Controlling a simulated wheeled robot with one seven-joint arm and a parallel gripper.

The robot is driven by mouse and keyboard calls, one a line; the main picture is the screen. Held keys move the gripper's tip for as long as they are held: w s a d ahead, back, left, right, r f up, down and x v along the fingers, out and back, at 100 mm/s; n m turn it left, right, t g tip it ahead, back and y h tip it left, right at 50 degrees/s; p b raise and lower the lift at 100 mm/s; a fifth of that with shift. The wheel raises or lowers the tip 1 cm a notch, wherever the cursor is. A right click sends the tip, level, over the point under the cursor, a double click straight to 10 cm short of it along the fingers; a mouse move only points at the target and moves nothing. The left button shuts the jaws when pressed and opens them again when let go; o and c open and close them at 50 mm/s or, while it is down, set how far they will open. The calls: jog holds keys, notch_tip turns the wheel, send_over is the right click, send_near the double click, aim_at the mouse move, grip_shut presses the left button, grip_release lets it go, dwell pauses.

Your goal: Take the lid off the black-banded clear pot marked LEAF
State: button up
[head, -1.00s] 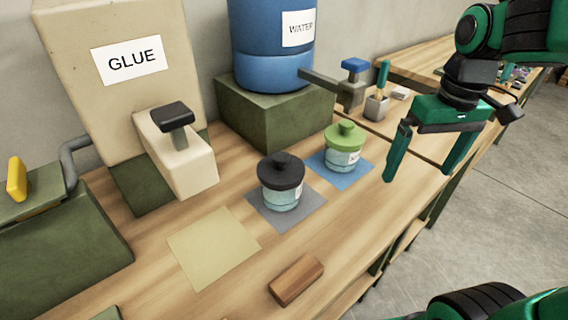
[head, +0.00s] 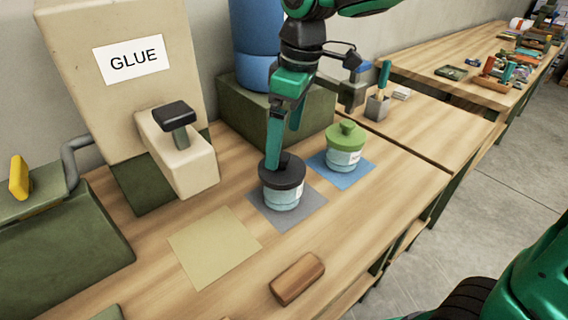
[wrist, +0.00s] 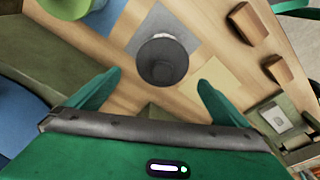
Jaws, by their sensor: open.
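The pot with the black lid (head: 283,180) stands upright on a grey mat (head: 313,205). Its clear body (head: 281,198) carries a white label that I cannot read. The round black lid is on it, with a knob on top partly hidden by my finger. My gripper (head: 284,148) points down over this lid, open. In the wrist view the dark lid (wrist: 163,62) lies just beyond and between my spread fingertips (wrist: 159,80), with nothing gripped. I cannot tell whether a finger touches the lid.
A green-lidded pot (head: 345,142) stands close by on a blue mat (head: 358,176). The glue dispenser (head: 180,165) is to the left and a blue water barrel (head: 255,70) behind on a green block. A bare tan mat (head: 213,245) and wooden block (head: 297,279) lie in front.

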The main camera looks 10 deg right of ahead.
aim_at(282, 154)
jog(key=shift+w+a+f, duration=0.1)
jog(key=shift+a+f, duration=0.1)
jog(key=shift+f, duration=1.3)
jog(key=shift+a+f, duration=0.15)
jog(key=shift+f, duration=1.35)
jog(key=c, duration=0.9)
